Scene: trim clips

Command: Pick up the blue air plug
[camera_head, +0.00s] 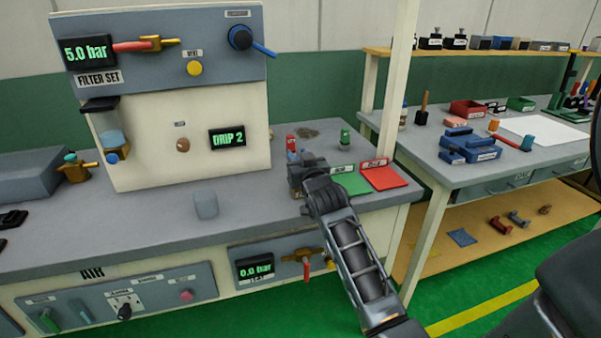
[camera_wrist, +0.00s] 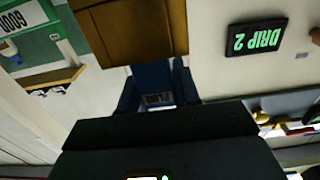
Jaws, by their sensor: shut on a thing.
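The blue air plug (camera_wrist: 153,78) shows in the wrist view as a dark blue piece with a small printed label, between my fingers. My gripper (camera_wrist: 155,98) is shut on it. In the head view my gripper (camera_head: 302,172) is over the right part of the grey bench, left of the green and red pads. A small blue patch (camera_head: 293,155) shows at its far left side. The jaws and most of the plug are hidden there by the wrist. Whether the plug touches the bench is unclear.
A red piece (camera_head: 291,142) stands just behind my gripper, and a green one (camera_head: 345,137) stands farther right. The green pad (camera_head: 354,184) and red pad (camera_head: 384,178) lie to the right. A translucent cup (camera_head: 205,205) stands left. The filter panel (camera_head: 170,140) rises behind.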

